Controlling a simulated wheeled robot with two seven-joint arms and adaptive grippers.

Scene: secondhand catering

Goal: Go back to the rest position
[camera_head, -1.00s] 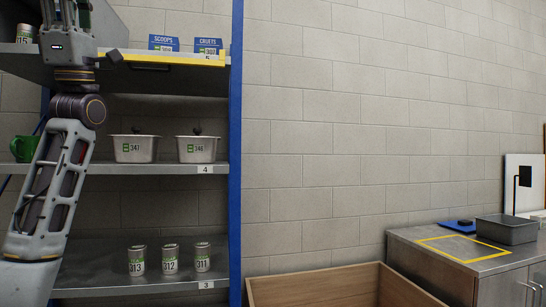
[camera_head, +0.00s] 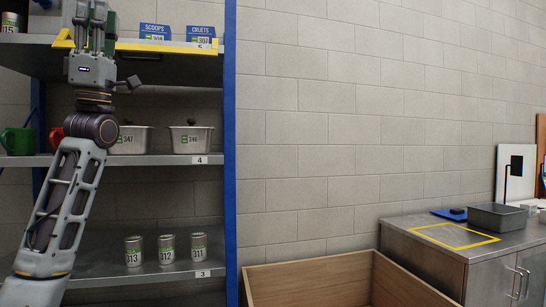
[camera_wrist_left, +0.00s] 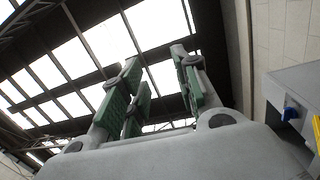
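My left gripper (camera_head: 92,18) is at the top left of the head view, pointing up in front of the upper shelf. Its grey arm rises from the lower left edge past the shelves. In the left wrist view, its green-padded fingers (camera_wrist_left: 158,78) stand apart with only the roof windows between them, so it is open and empty. My right gripper is in neither view.
The blue-framed shelf unit (camera_head: 230,180) holds lidded pans (camera_head: 192,139), several cans (camera_head: 166,249), a green mug (camera_head: 18,141) and a red mug (camera_head: 56,137). A wooden crate (camera_head: 310,283) stands right of it, beside a metal cabinet (camera_head: 420,247) carrying a grey tray (camera_head: 497,217).

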